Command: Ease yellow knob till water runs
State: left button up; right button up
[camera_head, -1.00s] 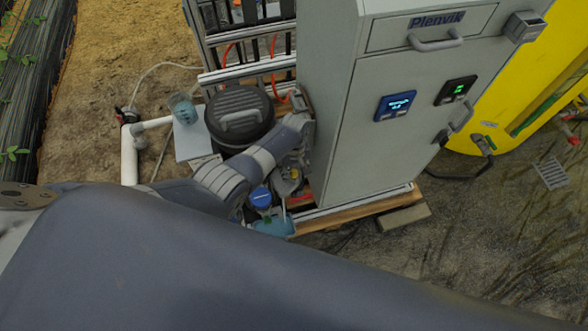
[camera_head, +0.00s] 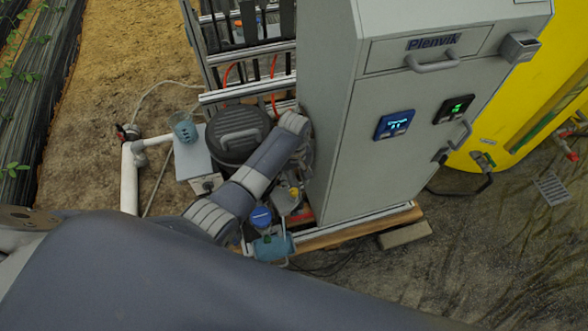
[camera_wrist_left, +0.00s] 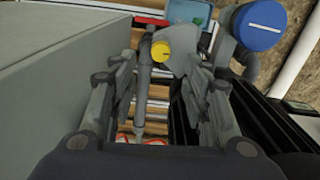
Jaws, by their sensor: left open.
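The yellow knob (camera_wrist_left: 160,50) sits on a grey pipe fitting and shows between the fingers of my left gripper (camera_wrist_left: 160,78) in the left wrist view. The fingers are open and spread to either side of it, with no clear contact. In the head view the knob (camera_head: 294,191) is a small yellow spot by the cabinet's lower left corner. There my left gripper (camera_head: 297,181) points down beside the cabinet, partly hidden by its own wrist. No running water can be made out. My right gripper is not in view.
The grey cabinet (camera_head: 350,150) stands close to the right of the gripper. A black lidded drum (camera_head: 238,133) is behind the arm. A blue cap (camera_head: 261,217) and teal container (camera_head: 273,247) lie nearby. A clear beaker (camera_head: 185,127) stands on a pale box at left.

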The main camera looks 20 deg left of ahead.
pick_arm(q)
jog(key=shift+r, duration=1.95)
jog(key=shift+s, duration=0.1)
jog(key=s+a+m+t, duration=0.2)
jog(key=s+m, duration=0.3)
jog(key=s, duration=0.7)
jog(key=s+a+r+m+t, duration=0.25)
jog(key=s+r+m, duration=0.25)
jog(key=s+r, duration=0.65)
notch_tip(320, 180, down, 26)
jog(key=s+g, duration=0.2)
jog(key=s, duration=0.1)
jog(key=s+a+f, duration=0.2)
jog(key=s+f, duration=0.6)
jog(key=s+a+f+g, duration=0.1)
jog(key=s+f, duration=0.8)
jog(key=shift+a+f, duration=0.3)
jog(key=shift+a, duration=0.1)
